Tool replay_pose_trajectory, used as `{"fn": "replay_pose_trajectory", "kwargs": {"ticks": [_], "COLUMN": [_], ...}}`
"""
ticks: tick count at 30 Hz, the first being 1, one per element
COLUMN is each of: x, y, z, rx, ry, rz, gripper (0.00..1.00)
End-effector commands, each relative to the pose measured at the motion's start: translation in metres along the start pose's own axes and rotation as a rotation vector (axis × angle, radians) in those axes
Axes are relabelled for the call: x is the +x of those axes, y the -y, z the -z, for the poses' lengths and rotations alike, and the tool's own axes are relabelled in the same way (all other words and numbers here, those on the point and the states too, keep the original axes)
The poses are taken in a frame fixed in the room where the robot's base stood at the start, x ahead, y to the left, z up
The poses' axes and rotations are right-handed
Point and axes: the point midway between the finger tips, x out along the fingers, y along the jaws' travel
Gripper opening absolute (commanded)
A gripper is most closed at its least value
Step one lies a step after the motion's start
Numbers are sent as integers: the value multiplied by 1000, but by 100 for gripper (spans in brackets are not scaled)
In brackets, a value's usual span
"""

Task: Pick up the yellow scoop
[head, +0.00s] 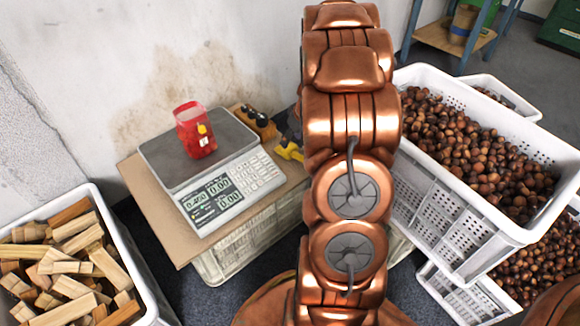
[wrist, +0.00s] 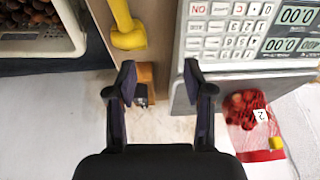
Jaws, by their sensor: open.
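The yellow scoop (head: 290,151) lies on the brown board to the right of the scale in the head view, mostly hidden behind my arm. In the wrist view a yellow rod-like part of the scoop (wrist: 124,30) with a thicker end enters from the top edge. My gripper (wrist: 160,82) is open, with nothing between its fingers. In the wrist view the scoop shows above and left of the fingertips, apart from them. My arm hides most of the gripper in the head view.
A scale (head: 226,193) carries a red net bag (head: 194,131) close beside the scoop. An orange-brown holder with dark items (head: 255,121) stands behind. A white crate of chestnuts (head: 447,218) is right; a crate of wood pieces (head: 146,283) is left. A pale wall stands behind.

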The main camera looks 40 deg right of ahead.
Motion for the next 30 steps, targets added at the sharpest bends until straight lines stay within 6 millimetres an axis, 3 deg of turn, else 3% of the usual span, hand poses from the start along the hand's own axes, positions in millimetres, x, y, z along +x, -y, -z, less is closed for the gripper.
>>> {"fn": "replay_pose_trajectory", "kwargs": {"ticks": [1,3,9,30], "x": [24,37,53,125], "y": [-16,-32,-55,-59], "z": [-12,-19,-27,-33], "rx": [7,6,3,2], "ry": [-5,-11,-23,-23], "rz": [-11,-26,-55,-55], "gripper": [52,52,52,52]}}
